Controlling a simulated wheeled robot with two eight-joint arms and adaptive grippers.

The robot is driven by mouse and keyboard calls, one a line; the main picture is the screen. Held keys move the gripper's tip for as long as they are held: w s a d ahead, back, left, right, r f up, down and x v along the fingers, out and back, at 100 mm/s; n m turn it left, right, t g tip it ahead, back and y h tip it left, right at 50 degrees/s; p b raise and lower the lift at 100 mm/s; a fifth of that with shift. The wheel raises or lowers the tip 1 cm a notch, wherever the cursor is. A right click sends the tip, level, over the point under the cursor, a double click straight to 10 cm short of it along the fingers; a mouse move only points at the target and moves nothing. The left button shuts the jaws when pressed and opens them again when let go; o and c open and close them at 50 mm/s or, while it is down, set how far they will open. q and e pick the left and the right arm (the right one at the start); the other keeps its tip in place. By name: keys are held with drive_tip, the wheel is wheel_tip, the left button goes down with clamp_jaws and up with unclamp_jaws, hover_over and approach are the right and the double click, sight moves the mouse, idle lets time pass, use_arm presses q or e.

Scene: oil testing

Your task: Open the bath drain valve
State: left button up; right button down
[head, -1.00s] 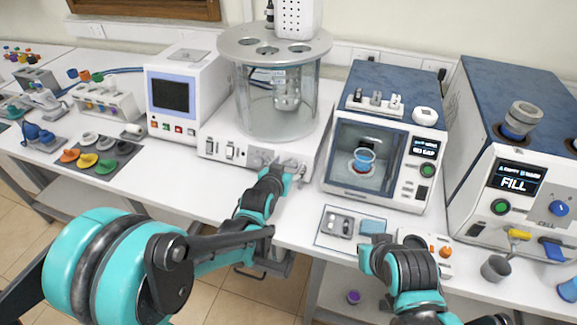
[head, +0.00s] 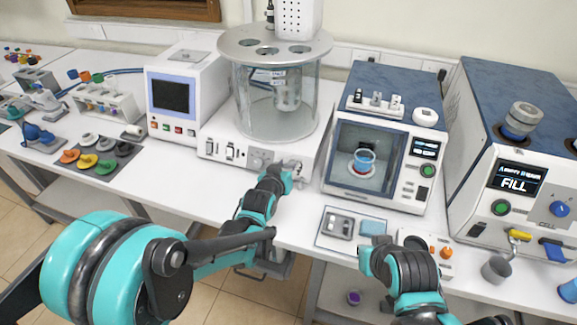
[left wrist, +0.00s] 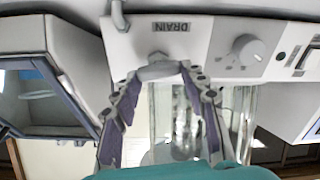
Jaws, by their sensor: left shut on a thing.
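The bath is a clear glass cylinder (head: 262,95) on a white base (head: 225,148) at the centre back in the head view. In the left wrist view, which is upside down, the base's front panel (left wrist: 190,45) carries the word DRAIN and a round knob (left wrist: 245,48). The grey drain valve (left wrist: 157,68) sticks out below the label. My left gripper (left wrist: 160,74) is shut on the valve, with a fingertip at either side of it. In the head view my left gripper (head: 287,172) is at the base's front right; its fingertips are small there.
A white and blue chamber (head: 380,130) with a beaker inside stands right of the bath. A larger machine (head: 510,180) with a FILL screen is at the far right. A tray (head: 340,226) lies on the table in front. My right arm is at the lower right.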

use_arm(q)
drive_tip(key=n, duration=0.4)
drive_tip(key=shift+a+n+y, duration=0.1)
drive_tip(key=shift+n+y, duration=0.2)
drive_tip(key=shift+n, duration=0.1)
drive_tip(key=n, duration=0.4)
drive_tip(key=shift+a+f, duration=0.1)
drive_tip(key=n, duration=0.3)
drive_tip(key=shift+n+y, duration=0.3)
drive_tip(key=shift+y, duration=0.1)
drive_tip(key=shift+a+f+n+g, duration=0.15)
drive_tip(key=shift+n+g, duration=0.15)
drive_tip(key=shift+n, duration=1.5)
drive_tip(key=o, duration=1.2)
drive_tip(key=shift+c, duration=0.2)
drive_tip(key=shift+s, duration=0.15)
drive_tip(key=v, duration=1.1)
drive_tip(key=shift+s+r, duration=0.25)
drive_tip(key=shift+s, duration=0.1)
